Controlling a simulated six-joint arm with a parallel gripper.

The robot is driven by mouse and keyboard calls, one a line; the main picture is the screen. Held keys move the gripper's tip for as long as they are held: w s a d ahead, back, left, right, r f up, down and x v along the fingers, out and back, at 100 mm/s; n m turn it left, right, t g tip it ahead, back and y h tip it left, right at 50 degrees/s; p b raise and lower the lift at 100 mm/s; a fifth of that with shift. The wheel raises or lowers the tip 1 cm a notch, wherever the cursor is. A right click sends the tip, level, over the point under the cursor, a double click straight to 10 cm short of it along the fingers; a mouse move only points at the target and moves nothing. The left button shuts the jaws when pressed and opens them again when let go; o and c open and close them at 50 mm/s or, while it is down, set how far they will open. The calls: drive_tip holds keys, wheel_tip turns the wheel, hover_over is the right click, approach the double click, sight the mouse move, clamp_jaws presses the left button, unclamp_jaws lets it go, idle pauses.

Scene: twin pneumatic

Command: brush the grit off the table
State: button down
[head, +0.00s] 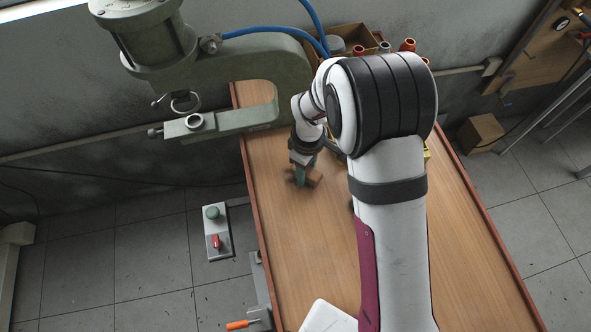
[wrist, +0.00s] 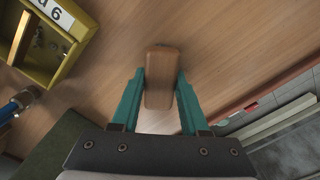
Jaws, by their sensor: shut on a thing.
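The table (head: 290,255) is a brown wooden top with a reddish raised edge. My gripper (head: 302,176) is low over its far left part, with teal fingers. In the wrist view my gripper (wrist: 160,72) is shut on a brown wooden block, the brush (wrist: 159,95), with one finger on each side. The brush also shows beside the fingers in the head view (head: 315,178). Its bristles are hidden, and I cannot tell whether it touches the table. I cannot make out any grit; my arm hides part of the tabletop.
A green press (head: 262,112) overhangs the table's far left corner. A yellow tray (wrist: 67,54) with a label and small parts is near the brush. A wooden box (head: 370,36) with red-topped items stands at the back. The front left tabletop is mostly clear.

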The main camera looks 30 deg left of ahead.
drive_tip(key=shift+w+d, duration=0.55)
drive_tip(key=shift+s+a, duration=2.65)
drive_tip(key=shift+w+a, duration=0.5)
drive_tip(key=shift+w+d, duration=2.7)
drive_tip(key=shift+d, duration=0.05)
drive_tip(key=shift+s+a, duration=2.75)
drive_tip(key=shift+s, duration=0.05)
wheel_tip(320, 180, up, 8)
drive_tip(key=shift+w+d+r, duration=0.1)
